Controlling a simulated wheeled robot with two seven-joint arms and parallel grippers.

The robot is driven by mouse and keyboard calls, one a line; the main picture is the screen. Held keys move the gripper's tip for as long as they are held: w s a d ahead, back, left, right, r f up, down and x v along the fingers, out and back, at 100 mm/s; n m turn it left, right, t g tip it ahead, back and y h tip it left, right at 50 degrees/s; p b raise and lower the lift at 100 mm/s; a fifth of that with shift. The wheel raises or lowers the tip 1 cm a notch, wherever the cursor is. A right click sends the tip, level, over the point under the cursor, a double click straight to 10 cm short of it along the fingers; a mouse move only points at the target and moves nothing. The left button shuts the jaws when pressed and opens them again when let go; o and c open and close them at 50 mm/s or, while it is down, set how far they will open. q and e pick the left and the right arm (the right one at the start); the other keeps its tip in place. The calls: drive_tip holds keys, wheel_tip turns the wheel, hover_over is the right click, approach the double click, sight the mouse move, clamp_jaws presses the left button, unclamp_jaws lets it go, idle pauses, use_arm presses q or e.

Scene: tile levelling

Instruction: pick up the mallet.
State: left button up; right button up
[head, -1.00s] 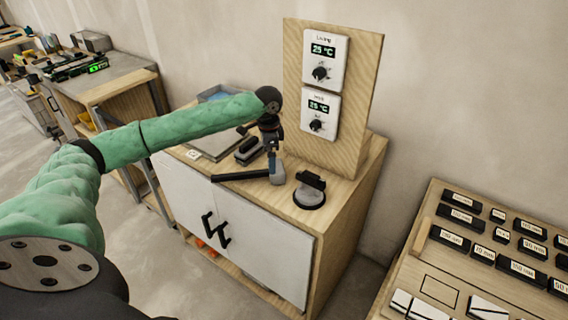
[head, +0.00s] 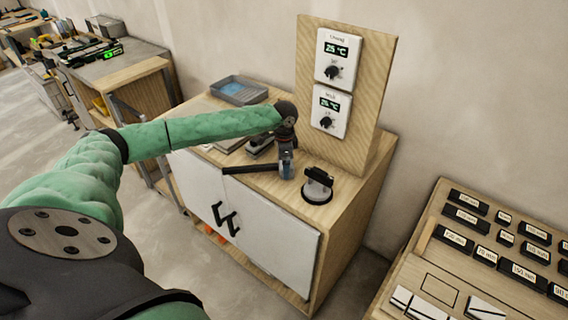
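The mallet lies on top of the wooden cabinet in the head view. Its black handle (head: 252,169) points left and its small grey head is at the right end, mostly covered by my gripper. My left gripper (head: 287,164) points down from the green arm and is right at the mallet's head. The fingers are small and overlap the head, so I cannot tell whether they are open or shut, or touch it. My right gripper is not in view.
A black suction lifter (head: 317,186) stands close to the right of the mallet. A board with two thermostats (head: 333,57) rises behind. A blue-grey tray (head: 239,90) sits at the back left. Another table with labelled black blocks (head: 522,273) is at the right.

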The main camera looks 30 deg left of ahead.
use_arm(q)
drive_tip(key=shift+f, duration=0.45)
drive_tip(key=shift+r, duration=0.1)
drive_tip(key=c, duration=1.2)
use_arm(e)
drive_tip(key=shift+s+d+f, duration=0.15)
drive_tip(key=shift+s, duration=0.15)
use_arm(q)
drive_tip(key=shift+c, duration=0.2)
